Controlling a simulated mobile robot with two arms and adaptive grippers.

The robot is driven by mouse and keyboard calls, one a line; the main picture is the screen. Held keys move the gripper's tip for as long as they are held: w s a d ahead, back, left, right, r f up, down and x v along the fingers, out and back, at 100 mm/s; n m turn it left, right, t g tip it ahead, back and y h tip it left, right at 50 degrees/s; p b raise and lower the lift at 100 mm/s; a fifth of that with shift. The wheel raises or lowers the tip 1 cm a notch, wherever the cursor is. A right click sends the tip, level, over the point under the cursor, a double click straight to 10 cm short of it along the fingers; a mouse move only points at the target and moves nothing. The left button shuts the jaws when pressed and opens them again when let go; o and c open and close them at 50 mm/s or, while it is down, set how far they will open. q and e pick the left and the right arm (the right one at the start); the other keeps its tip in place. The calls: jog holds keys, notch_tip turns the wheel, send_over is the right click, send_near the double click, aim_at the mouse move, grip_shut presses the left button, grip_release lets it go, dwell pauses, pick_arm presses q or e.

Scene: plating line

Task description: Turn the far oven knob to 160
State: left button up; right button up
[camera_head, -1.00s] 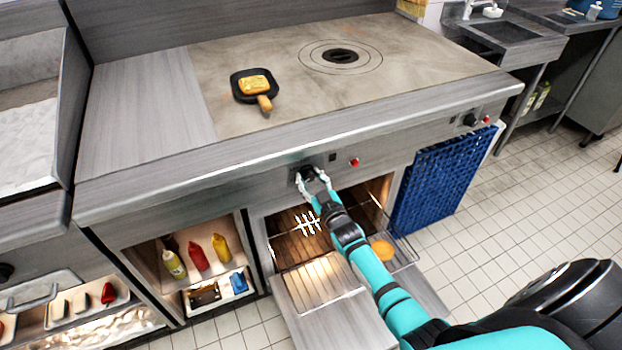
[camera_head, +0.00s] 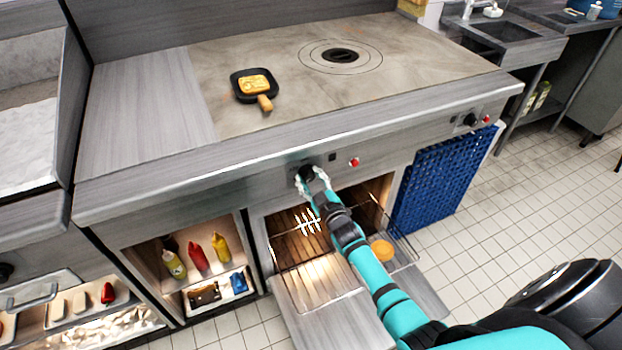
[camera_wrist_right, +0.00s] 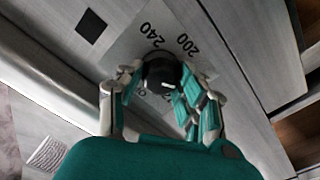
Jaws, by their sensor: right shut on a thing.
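A black oven knob (camera_head: 306,171) sits on the steel front panel above the open oven. My right gripper (camera_head: 311,181) reaches up to it from the lower right. In the right wrist view the fingers (camera_wrist_right: 161,84) are shut on the knob (camera_wrist_right: 160,70), one side each. The dial plate (camera_wrist_right: 152,22) around it shows 240 and 200; other marks are partly hidden by the fingers. A small white mark shows on the knob, but its exact setting is hard to tell. A second black knob (camera_head: 470,119) is farther right on the panel. My left gripper is not in view.
The oven door (camera_head: 340,318) is down, with a wire rack (camera_head: 325,283) pulled out below my arm. A red button (camera_head: 354,162) is right of the knob. A blue panel (camera_head: 443,180) stands further right. A small pan (camera_head: 243,96) is on the cooktop.

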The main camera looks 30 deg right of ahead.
jog(key=o, duration=0.9)
jog(key=shift+w+r, duration=0.15)
jog(key=shift+r, duration=0.1)
jog(key=shift+c, duration=0.2)
jog(key=shift+o, duration=1.4)
jog(key=shift+f, duration=0.2)
jog(key=shift+s+f, duration=0.1)
jog(key=shift+s, duration=0.45)
jog(key=s, duration=1.1)
jog(key=shift+a, duration=0.4)
